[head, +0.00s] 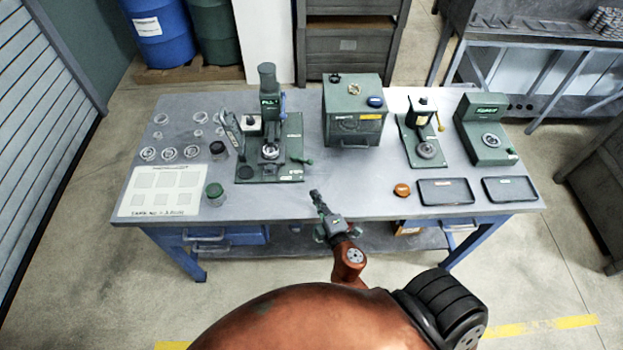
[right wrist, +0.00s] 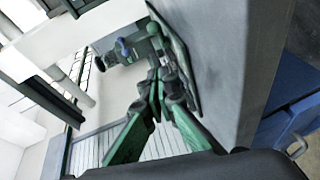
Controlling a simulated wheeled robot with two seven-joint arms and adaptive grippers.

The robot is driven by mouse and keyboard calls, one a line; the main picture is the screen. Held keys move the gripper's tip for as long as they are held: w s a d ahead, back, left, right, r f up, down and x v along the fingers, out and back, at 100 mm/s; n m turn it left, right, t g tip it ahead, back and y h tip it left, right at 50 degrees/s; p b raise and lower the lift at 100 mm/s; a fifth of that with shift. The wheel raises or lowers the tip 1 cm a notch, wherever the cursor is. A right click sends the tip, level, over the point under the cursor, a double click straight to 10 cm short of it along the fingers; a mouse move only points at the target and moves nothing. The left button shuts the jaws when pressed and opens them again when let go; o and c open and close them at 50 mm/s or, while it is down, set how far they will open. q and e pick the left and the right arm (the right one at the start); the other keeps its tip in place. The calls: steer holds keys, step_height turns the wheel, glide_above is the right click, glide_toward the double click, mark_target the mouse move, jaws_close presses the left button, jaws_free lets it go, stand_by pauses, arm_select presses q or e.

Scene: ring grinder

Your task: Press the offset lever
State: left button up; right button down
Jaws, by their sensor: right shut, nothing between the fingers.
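A green grinder (head: 268,85) stands on the table, left of the middle. A blue-handled lever (head: 283,104) is on its right side, and a short lever with a green ball knob (head: 308,161) sticks out low at its right. No label shows which lever is the offset lever. In the right wrist view the green knob (right wrist: 153,28) is just beyond the fingertips and the blue handle (right wrist: 122,46) lies farther off. My right gripper (head: 315,194) is shut and empty near the table's front edge, in front of the green knob; its fingers also show in the right wrist view (right wrist: 157,76). My left gripper is out of view.
A green box machine (head: 353,125) stands right of the grinder, then a press with a yellow lever (head: 418,130) and a gauge unit (head: 486,130). Two dark trays (head: 446,191) and an orange knob (head: 402,189) lie in front. Several rings (head: 169,153) and a marked sheet (head: 165,190) lie left.

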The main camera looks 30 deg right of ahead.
glide_toward(302, 160)
steer(key=x, duration=0.2)
steer(key=shift+w+d+r+p, duration=0.15)
steer(key=shift+w+p, duration=0.1)
steer(key=shift+p, duration=0.15)
steer(key=shift+w+d, duration=0.2)
steer(key=shift+d, duration=0.05)
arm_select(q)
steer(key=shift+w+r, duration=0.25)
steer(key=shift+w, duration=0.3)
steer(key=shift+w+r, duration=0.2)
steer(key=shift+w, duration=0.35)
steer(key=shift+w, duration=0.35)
arm_select(e)
steer(key=shift+d, duration=0.15)
